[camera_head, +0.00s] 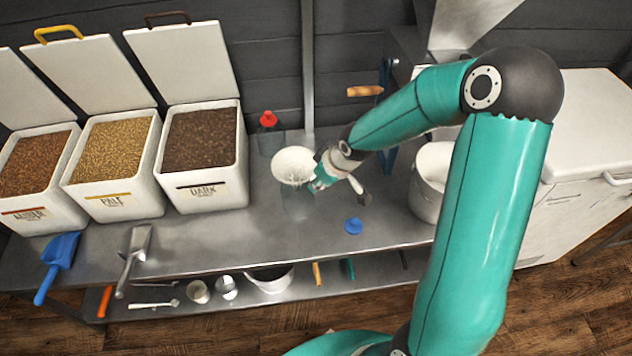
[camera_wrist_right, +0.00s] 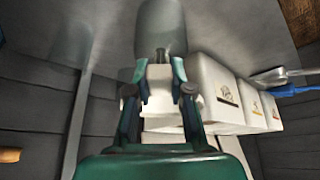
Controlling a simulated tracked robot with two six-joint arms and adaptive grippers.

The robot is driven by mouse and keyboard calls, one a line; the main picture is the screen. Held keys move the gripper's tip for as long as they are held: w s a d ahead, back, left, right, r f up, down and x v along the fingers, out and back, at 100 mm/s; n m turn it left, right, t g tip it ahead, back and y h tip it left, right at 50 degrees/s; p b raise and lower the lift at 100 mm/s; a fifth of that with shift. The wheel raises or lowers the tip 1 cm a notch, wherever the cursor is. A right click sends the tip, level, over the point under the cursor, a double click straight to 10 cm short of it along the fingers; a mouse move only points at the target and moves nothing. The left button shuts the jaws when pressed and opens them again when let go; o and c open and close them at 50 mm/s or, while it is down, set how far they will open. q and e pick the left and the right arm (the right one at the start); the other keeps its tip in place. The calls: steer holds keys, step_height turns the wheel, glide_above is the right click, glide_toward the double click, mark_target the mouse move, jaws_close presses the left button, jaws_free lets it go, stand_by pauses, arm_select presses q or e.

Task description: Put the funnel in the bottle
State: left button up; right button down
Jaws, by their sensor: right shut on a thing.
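The white funnel (camera_head: 292,162) is held wide mouth up above the bench, and its rim shows clearly in the head view. My right gripper (camera_head: 318,180) is shut on it from the right side. A clear bottle (camera_head: 296,208) stands upright right below the funnel and is hard to make out. In the right wrist view, which is upside down, the bottle (camera_wrist_right: 162,27) shows at the top, and the funnel (camera_wrist_right: 160,82) is between my right gripper's fingers (camera_wrist_right: 158,88), in line with the bottle neck. I cannot tell whether the stem is inside the neck. My left gripper is out of view.
A red-capped clear bottle (camera_head: 268,121) stands behind the funnel. A blue cap (camera_head: 353,226) lies on the bench. The dark malt bin (camera_head: 214,192) is to the left, a white pot (camera_head: 424,200) to the right. A metal scoop (camera_head: 134,254) lies at the front left.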

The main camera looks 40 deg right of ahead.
steer(key=c, duration=1)
jaws_free()
steer(key=shift+o, duration=0.2)
